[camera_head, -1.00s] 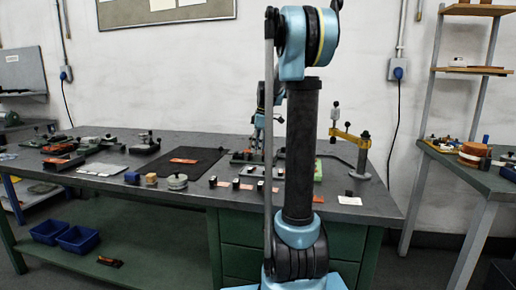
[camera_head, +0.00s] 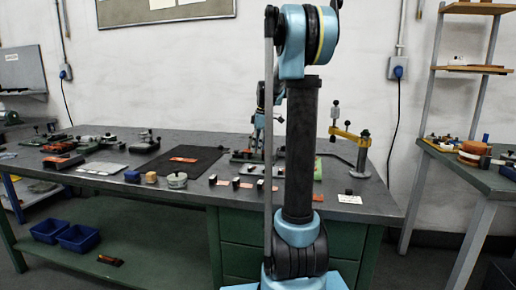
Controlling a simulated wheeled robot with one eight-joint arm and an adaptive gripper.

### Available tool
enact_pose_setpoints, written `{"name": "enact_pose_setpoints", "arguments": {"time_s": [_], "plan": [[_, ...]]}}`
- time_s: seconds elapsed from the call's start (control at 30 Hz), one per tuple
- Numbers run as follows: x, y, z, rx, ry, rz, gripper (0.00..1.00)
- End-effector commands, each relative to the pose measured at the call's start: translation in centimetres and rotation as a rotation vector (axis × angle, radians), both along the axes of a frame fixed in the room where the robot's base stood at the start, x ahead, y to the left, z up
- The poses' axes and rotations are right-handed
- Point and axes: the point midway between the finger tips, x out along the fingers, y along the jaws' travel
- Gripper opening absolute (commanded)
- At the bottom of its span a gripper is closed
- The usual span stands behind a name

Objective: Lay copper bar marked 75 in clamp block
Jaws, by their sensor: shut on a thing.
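My gripper (camera_head: 255,148) is small and far off at the back of the bench, partly hidden behind my own arm. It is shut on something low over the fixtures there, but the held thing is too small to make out. A dark low fixture (camera_head: 240,156) lies beside it; I cannot tell whether it is the clamp block. An orange-copper bar (camera_head: 184,159) lies on the black mat (camera_head: 208,156), left of my gripper. No number is readable, so I cannot pick out the bar marked 75.
Small black blocks (camera_head: 236,182) with tags stand along the bench front. A round pot (camera_head: 177,181) and a wooden block (camera_head: 151,177) sit left of them. A yellow-armed post (camera_head: 362,155) stands at the right. Blue bins (camera_head: 77,238) are on the shelf below.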

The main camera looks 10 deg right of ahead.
Motion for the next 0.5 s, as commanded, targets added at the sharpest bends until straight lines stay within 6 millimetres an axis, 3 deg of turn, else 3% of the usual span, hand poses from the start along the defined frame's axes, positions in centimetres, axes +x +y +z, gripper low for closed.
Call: {"name": "enact_pose_setpoints", "arguments": {"time_s": [0.5], "plan": [[0.01, 0.01, -0.48, 0.000, 0.000, 0.000, 0.02]]}}
